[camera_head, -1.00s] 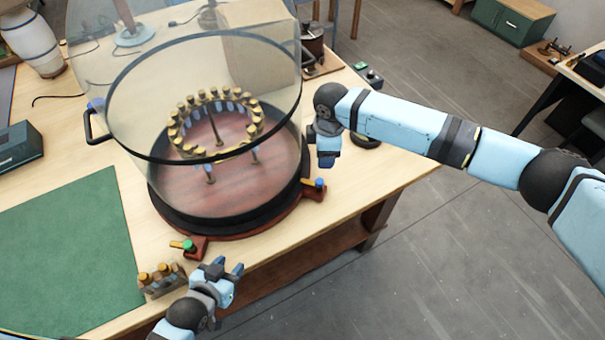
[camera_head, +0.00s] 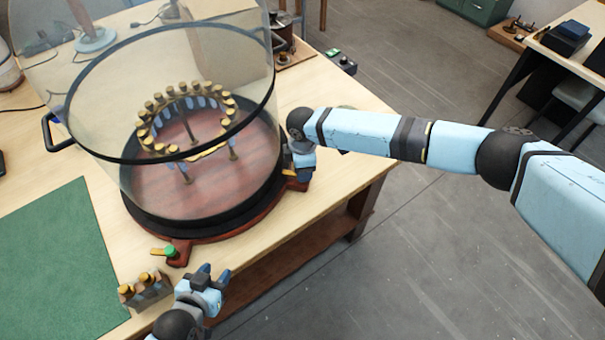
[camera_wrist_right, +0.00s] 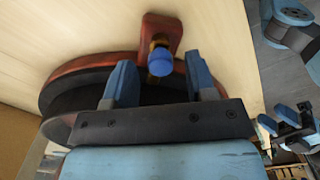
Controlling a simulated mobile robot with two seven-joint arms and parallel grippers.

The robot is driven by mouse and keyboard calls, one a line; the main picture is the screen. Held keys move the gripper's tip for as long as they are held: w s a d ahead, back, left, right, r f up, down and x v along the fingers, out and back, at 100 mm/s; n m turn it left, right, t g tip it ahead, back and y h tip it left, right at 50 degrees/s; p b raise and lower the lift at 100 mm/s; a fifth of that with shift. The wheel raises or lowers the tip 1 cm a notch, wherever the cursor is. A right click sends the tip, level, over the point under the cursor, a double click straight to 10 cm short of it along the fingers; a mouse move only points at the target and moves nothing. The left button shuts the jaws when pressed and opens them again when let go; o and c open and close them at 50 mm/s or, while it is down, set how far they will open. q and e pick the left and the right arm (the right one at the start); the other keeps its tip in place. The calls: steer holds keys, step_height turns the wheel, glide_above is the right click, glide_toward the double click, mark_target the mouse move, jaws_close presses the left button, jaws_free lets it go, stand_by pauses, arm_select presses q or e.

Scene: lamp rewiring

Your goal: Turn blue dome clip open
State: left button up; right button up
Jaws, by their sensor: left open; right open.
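The glass dome (camera_head: 95,140) stands on a round base (camera_head: 215,228) with red feet. In the right wrist view, a blue-knobbed clip (camera_wrist_right: 160,62) sits on a red foot (camera_wrist_right: 166,27) at the base's edge. My right gripper (camera_wrist_right: 160,72) is open, with one finger on each side of the blue knob; I cannot tell whether they touch it. In the head view my right gripper (camera_head: 300,168) is at the base's right side and hides this clip. My left gripper (camera_head: 214,273) is open and empty at the table's front edge. A green-knobbed clip (camera_head: 170,251) is on the front foot.
Inside the dome stands a ring of gold-capped posts (camera_head: 185,120). A small block with gold-capped pieces (camera_head: 146,290) is beside my left gripper. A green mat (camera_head: 50,265) lies at the left. A black handle (camera_head: 52,132) juts from the dome's left.

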steer(key=shift+f, duration=0.6)
steer(key=c, duration=0.9)
